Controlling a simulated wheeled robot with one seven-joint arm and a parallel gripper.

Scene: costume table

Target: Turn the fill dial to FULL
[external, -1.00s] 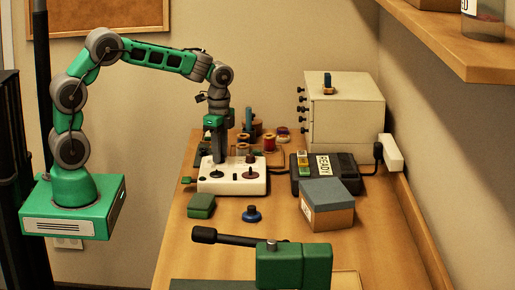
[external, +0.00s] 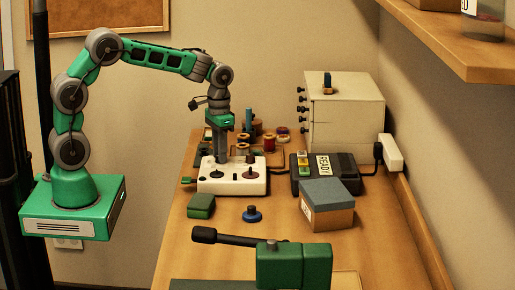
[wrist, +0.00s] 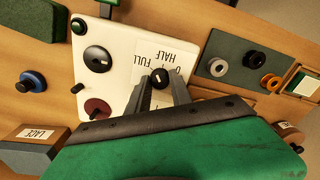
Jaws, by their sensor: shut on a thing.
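The white control box (external: 232,187) stands on the table under my gripper (external: 221,160). In the wrist view its white top (wrist: 125,45) carries a black fill dial (wrist: 160,77) with a pale pointer mark. The words FULL (wrist: 139,70) and HALF (wrist: 155,57) and a 0 are printed around the dial. My gripper (wrist: 160,84) is shut on the dial, one finger on each side. The pointer seems to lie on the FULL and HALF side, but its exact aim is too small to tell. In the external view my fingers hide the dial.
A larger black knob (wrist: 97,58) and a dark red knob (wrist: 97,108) sit on the same top. A green block (external: 201,206), blue knob (external: 252,214) and grey-topped box (external: 327,205) stand in front. Thread spools (external: 269,142) and a READY unit (external: 324,172) stand close by.

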